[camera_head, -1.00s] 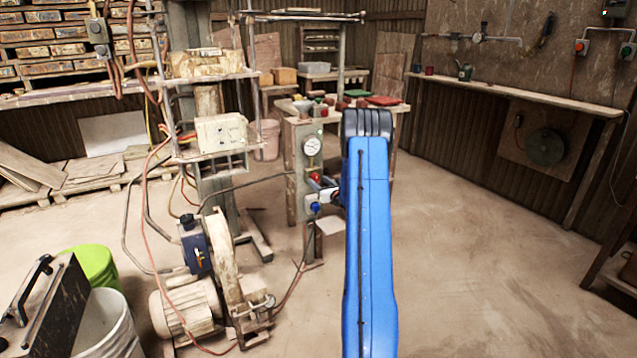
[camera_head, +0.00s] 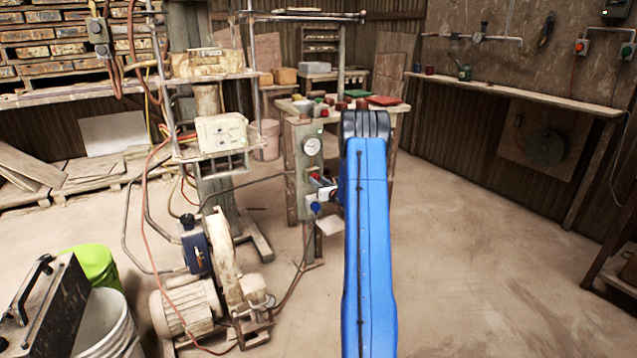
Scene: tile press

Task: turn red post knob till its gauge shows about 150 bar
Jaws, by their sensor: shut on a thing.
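The grey control post (camera_head: 301,155) stands left of my blue arm. A round white gauge (camera_head: 312,146) sits on its upper face; its needle is too small to read. The red knob (camera_head: 315,177) shows below the gauge, partly covered by my gripper (camera_head: 322,188). My gripper reaches left from behind my arm and is shut on the red knob. A blue knob (camera_head: 315,207) sits just below it on the post, apart from my grip.
The tile press (camera_head: 222,134) stands left of the post, with a motor (camera_head: 187,305) and hoses on the floor. A workbench (camera_head: 346,113) with coloured pieces is behind the post. A green bucket (camera_head: 95,264) stands at lower left. Floor at the right is clear.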

